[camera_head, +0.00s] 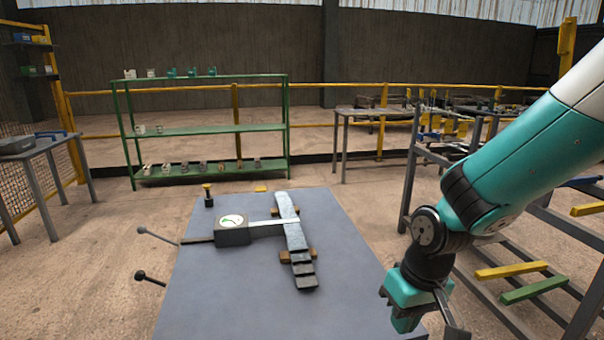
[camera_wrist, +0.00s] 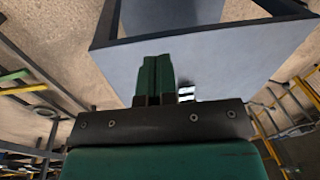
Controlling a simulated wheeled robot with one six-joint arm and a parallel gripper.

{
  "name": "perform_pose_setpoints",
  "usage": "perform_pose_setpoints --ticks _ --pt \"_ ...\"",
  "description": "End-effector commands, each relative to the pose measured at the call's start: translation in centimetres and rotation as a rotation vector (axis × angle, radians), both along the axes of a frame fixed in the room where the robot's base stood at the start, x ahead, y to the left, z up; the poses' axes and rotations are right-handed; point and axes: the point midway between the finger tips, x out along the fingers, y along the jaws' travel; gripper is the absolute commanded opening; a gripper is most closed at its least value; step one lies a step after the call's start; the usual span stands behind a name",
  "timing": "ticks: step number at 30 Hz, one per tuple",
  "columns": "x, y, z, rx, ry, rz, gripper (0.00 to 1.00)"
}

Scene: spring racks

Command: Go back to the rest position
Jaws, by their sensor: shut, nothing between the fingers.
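My gripper (camera_head: 424,312) hangs at the lower right of the head view, beside the right front edge of the grey-blue table (camera_head: 335,265). In the wrist view my gripper (camera_wrist: 155,76) shows two green fingers pressed together with nothing between them. The table (camera_wrist: 215,58) lies beyond the fingers in that view. On the table, a device with a round dial (camera_head: 232,223) stands by a long grey bar (camera_head: 293,232), well to the left of my gripper.
A green shelf rack (camera_head: 205,131) with small parts stands at the back. A grey rack with a yellow bar (camera_head: 511,270) and a green bar (camera_head: 536,289) stands close right of my arm.

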Motion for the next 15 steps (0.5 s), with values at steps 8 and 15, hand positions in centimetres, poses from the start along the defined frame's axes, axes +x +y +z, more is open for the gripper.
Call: perform_pose_setpoints --ticks 8,15 --pt "-8.5 1.5 13.4 0.139 -0.040 0.161 0.00" --pt "-14.8 1.8 18.7 0.202 -0.067 0.284 0.00"
